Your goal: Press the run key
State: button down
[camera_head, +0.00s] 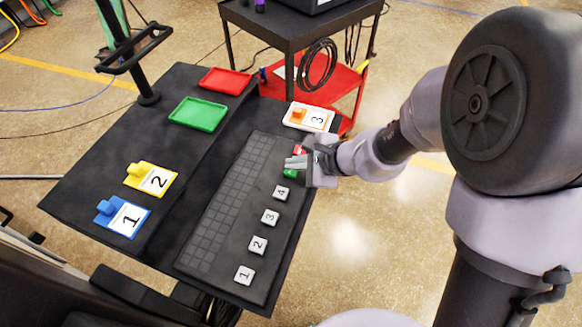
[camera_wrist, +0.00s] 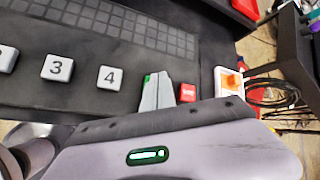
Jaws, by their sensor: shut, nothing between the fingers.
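A green key (camera_head: 289,174), likely the run key, sits on the dark key panel (camera_head: 216,262), in line with the numbered white keys. In the wrist view a small part of the green key (camera_wrist: 147,78) shows at the fingertips, and the rest is hidden behind the fingers. My gripper (camera_head: 288,163) is shut and empty. Its fingertips (camera_wrist: 162,76) are over or beside the green key; I cannot tell whether they touch it. A red key (camera_wrist: 187,92) is just right of the fingers in the wrist view.
White keys 1 to 4 (camera_head: 281,193) run toward the panel's near end. A white plate marked 3 with an orange block (camera_head: 299,115) lies beyond the red key. Blue (camera_head: 108,210) and yellow (camera_head: 138,168) blocks, a green tray (camera_head: 198,113) and a red tray (camera_head: 225,80) are left.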

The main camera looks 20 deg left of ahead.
aim_at(294, 172)
jog(key=shift+r, duration=0.4)
notch_tip(294, 172, up, 5)
jog(key=p, duration=0.4)
jog(key=shift+r, duration=0.1)
dwell(0.5)
